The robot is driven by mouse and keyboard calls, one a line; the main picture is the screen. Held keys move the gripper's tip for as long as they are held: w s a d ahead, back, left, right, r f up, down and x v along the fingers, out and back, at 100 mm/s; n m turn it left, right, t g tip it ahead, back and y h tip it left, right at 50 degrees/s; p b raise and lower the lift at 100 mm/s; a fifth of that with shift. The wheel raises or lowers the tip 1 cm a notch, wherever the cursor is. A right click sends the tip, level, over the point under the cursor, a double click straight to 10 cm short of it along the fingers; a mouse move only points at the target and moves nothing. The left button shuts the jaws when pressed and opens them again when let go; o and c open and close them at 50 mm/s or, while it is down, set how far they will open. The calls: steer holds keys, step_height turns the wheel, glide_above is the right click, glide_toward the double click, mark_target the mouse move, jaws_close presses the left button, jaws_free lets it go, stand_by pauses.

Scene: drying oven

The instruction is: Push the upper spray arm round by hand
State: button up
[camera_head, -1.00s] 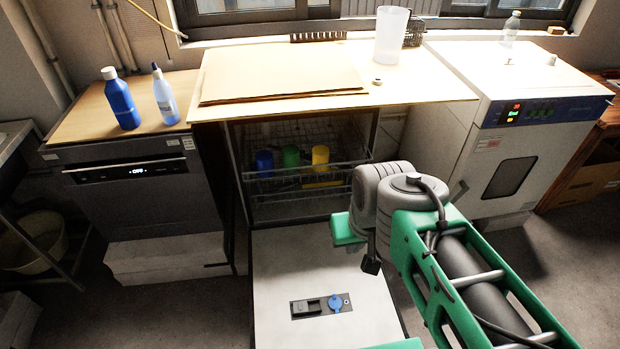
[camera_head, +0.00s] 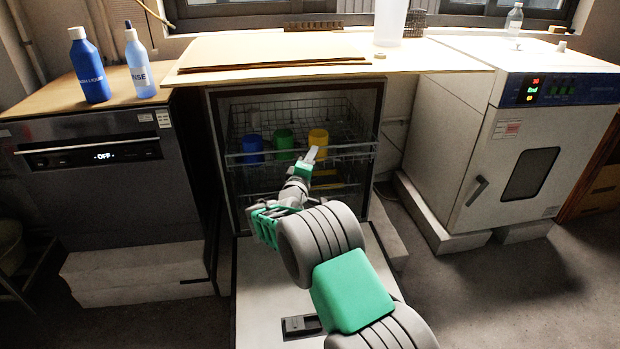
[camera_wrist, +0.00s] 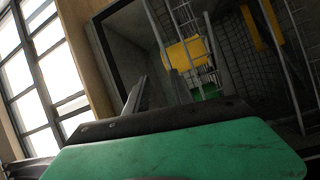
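The open dishwasher (camera_head: 214,130) stands under the wooden worktop, its door (camera_head: 262,290) folded down flat. Its upper rack (camera_head: 352,148) holds a blue cup (camera_head: 253,147), a green cup (camera_head: 284,143) and a yellow cup (camera_head: 318,139). I cannot make out the upper spray arm with certainty; the space below the rack is dark and partly covered by my arm. My gripper (camera_head: 309,156) points into the opening, in front of the rack near the yellow cup. In the wrist view, a dark finger (camera_wrist: 136,95) shows beside the rack wires; the finger gap is unclear.
A closed dark dishwasher (camera_head: 100,155) is at left, with two blue bottles (camera_head: 92,70) on top. A white oven (camera_head: 520,150) with a lit display is at right. The worktop (camera_head: 430,56) overhangs the opening. Floor at right is clear.

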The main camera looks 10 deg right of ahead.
steer(key=w, duration=0.2)
steer(key=w+f+n+t+b, duration=0.1)
steer(key=w, duration=0.2)
steer(key=w+n+b, duration=0.1)
steer(key=w, duration=0.1)
steer(key=shift+w+d+f+t, duration=0.15)
steer(key=shift+w+d+t, duration=0.15)
steer(key=shift+w+d, duration=0.1)
jaws_close()
stand_by(1.1)
